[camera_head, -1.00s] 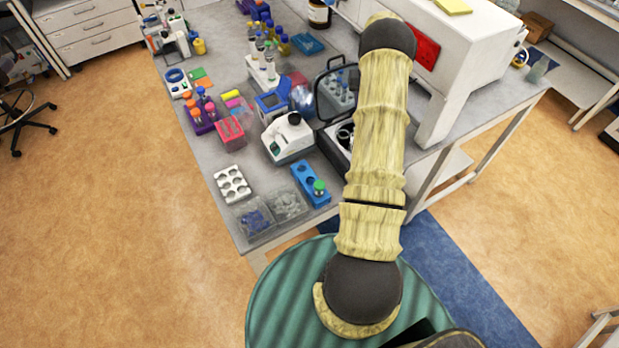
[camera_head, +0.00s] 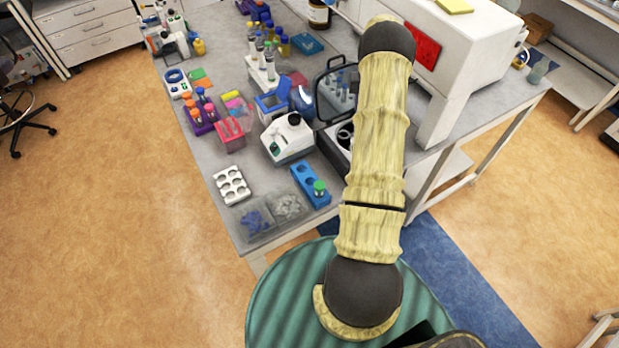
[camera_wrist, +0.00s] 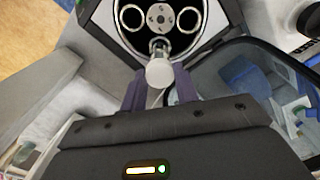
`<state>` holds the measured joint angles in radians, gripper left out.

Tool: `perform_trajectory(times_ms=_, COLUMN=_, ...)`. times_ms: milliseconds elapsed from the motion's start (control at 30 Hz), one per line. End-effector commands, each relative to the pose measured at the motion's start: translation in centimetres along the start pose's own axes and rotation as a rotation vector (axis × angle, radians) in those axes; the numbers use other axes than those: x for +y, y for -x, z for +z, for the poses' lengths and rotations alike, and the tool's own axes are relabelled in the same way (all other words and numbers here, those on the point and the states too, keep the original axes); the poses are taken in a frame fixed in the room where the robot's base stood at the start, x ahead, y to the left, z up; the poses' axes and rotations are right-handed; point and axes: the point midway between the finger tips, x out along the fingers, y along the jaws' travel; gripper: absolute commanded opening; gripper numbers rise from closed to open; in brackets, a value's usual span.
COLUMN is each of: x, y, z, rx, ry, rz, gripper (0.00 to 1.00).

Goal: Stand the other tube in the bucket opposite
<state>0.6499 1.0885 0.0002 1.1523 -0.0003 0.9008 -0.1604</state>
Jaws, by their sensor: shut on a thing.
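In the wrist view my gripper (camera_wrist: 160,88) is shut on a tube, whose white cap (camera_wrist: 159,72) shows between the fingertips. The tube's lower part is mostly hidden. Just beyond it is the centrifuge rotor, with a grey hub (camera_wrist: 160,18) and two dark round buckets, a left one (camera_wrist: 130,17) and a right one (camera_wrist: 186,19). I cannot tell whether the tube's lower end is inside a bucket. In the head view the centrifuge (camera_head: 334,143) stands with its lid (camera_head: 321,92) open, and my arm hides the gripper and part of the centrifuge.
A blue rack (camera_head: 301,176) with a green-capped tube (camera_head: 319,188) stands at the front edge, beside clear bins and a white rack (camera_head: 232,186). A white machine (camera_head: 293,136) is left of the centrifuge. A large white instrument (camera_head: 468,60) stands close at right.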

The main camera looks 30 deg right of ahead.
Motion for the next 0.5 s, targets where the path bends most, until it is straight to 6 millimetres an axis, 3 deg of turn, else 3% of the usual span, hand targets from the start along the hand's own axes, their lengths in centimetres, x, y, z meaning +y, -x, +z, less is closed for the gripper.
perform_trajectory(times_ms=500, x=0.0, y=-1.3, z=0.0, rx=0.000, ry=0.000, rz=0.000, gripper=0.15)
